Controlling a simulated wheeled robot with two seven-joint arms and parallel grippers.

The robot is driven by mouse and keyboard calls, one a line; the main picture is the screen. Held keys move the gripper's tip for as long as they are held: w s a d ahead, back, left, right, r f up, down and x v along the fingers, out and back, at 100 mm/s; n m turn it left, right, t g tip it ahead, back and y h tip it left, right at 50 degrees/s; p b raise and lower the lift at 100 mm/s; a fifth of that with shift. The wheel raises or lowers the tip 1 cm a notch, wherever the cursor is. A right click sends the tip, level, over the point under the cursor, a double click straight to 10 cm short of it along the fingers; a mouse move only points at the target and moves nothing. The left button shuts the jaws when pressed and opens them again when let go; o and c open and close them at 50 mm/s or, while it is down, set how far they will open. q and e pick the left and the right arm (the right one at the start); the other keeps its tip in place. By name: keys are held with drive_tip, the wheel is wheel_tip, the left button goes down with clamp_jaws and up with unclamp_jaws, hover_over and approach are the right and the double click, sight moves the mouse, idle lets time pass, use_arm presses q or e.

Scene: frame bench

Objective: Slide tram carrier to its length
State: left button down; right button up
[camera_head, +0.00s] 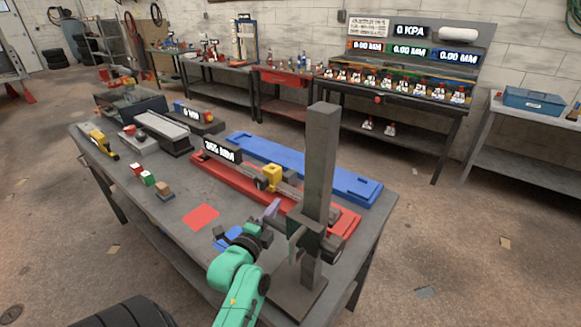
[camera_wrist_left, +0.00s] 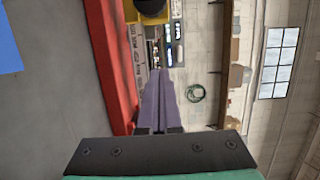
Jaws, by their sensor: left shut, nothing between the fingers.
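A yellow carrier (camera_head: 270,177) sits on the red rail base (camera_head: 232,179) on the bench, on the bar that runs along it. A black display (camera_head: 221,150), reading about 355 MM, stands at the rail's far left end. My left gripper (camera_head: 272,207), with lilac fingers on a green arm, is shut and empty on the near side of the red base, a little below the carrier in the picture. In the left wrist view, its shut fingers (camera_wrist_left: 158,75) point towards the yellow carrier (camera_wrist_left: 132,12) with a dark round knob, apart from it. My right gripper is not in view.
A tall dark post (camera_head: 320,150) with a bracket stands beside my left gripper, hiding part of the rail. A blue base (camera_head: 290,165) lies behind. A red square (camera_head: 201,217) and small blocks (camera_head: 148,179) lie on the front left of the bench.

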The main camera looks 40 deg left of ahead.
sight(278, 181)
use_arm(q)
drive_tip(key=x, duration=0.3)
drive_tip(key=p+x, duration=0.1)
drive_tip(key=x, duration=0.2)
drive_tip(key=r+p+x, duration=0.1)
drive_tip(key=x, duration=0.2)
drive_tip(key=shift+w+a, duration=0.15)
drive_tip(key=shift+w, duration=0.2)
drive_tip(key=a, duration=0.1)
drive_tip(key=a+p, duration=0.1)
drive_tip(key=a, duration=0.1)
drive_tip(key=shift+s+a+f, duration=0.1)
drive_tip(key=shift+s+a, duration=0.05)
drive_tip(key=shift+a, duration=0.15)
drive_tip(key=shift+s+a, duration=0.1)
drive_tip(key=shift+a, duration=0.15)
drive_tip(key=shift+d, duration=0.1)
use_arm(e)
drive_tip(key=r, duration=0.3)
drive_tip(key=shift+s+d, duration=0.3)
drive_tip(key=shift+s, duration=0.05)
